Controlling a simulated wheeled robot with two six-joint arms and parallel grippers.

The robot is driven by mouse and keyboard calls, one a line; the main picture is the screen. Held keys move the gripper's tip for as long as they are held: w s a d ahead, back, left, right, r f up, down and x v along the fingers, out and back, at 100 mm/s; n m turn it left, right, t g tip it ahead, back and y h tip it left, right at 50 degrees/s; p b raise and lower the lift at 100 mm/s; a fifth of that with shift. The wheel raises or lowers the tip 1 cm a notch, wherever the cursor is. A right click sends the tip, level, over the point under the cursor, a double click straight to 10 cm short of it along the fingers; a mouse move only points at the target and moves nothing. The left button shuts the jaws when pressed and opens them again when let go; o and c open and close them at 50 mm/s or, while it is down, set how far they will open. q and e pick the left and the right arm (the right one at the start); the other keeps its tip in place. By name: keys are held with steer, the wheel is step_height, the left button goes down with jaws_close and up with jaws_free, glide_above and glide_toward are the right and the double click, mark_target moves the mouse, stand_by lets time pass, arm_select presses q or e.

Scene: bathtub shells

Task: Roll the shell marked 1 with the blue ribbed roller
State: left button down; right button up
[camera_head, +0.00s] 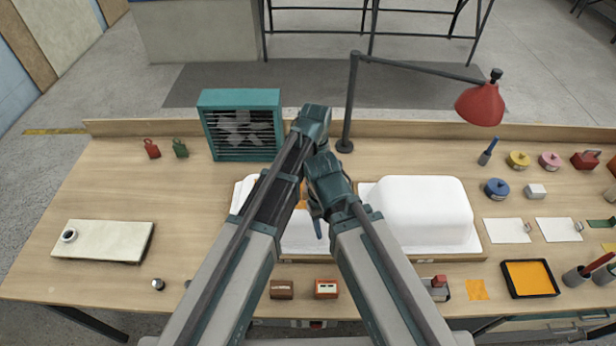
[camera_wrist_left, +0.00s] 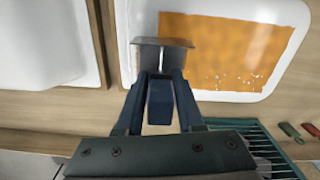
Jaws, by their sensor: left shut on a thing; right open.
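Two white shells lie side by side on the bench: the left shell (camera_head: 244,192) is mostly behind my arms, and the right shell (camera_head: 425,205) looks bare. I cannot read a number on either. In the left wrist view, an orange patch (camera_wrist_left: 230,50) covers part of a white shell (camera_wrist_left: 285,12). My left gripper (camera_wrist_left: 160,112) is shut on a blue handle with a wide grey head (camera_wrist_left: 162,43), which overlaps the patch's edge; contact and ribs are unclear.
A teal fan (camera_head: 240,125) and a red lamp (camera_head: 480,103) stand behind the shells. An orange tray (camera_head: 528,278), small pots (camera_head: 518,160) and tools (camera_head: 580,275) fill the right side. A pale slab (camera_head: 104,241) lies at left. My arms nearly meet in the middle.

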arm_select(q)
steer(key=shift+d, duration=0.85)
steer(key=shift+w, duration=0.1)
steer(key=shift+a, duration=1.1)
steer(key=shift+a+f, duration=0.1)
steer(key=shift+a, duration=0.8)
steer(key=shift+s+a, duration=0.2)
steer(key=shift+a, duration=0.7)
steer(key=shift+w+a, duration=0.1)
steer(key=shift+a, duration=0.8)
steer(key=shift+a, duration=0.1)
steer(key=shift+a, duration=1.6)
